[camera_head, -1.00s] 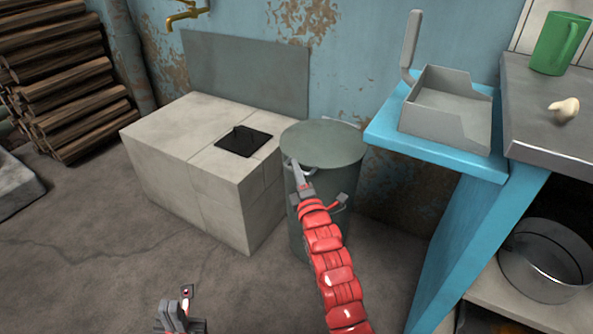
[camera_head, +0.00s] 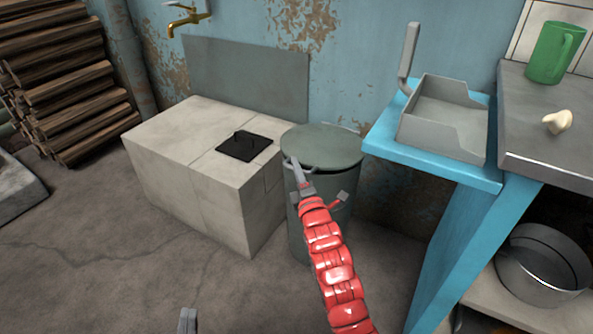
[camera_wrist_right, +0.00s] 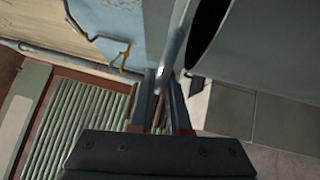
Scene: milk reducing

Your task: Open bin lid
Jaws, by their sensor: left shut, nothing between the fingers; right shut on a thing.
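The bin (camera_head: 309,228) is a grey-green metal cylinder standing on the floor beside the pale tiled block. Its round lid (camera_head: 325,148) lies over the top. My right gripper (camera_head: 293,165) comes in over the front of the bin and is shut at the lid's near left edge, where a small handle shows. In the right wrist view the gripper (camera_wrist_right: 167,80) closes at a thin metal edge, with a dark gap (camera_wrist_right: 207,28) beside it; the exact grip is hard to see. My left gripper (camera_head: 188,318) barely shows at the bottom edge, shut and empty.
The tiled block (camera_head: 170,135) with a black plate (camera_head: 244,146) stands left of the bin. A blue table (camera_head: 445,172) with a grey tray (camera_head: 440,137) stands close on the right. A blue wall is behind. Floor is free at the front left.

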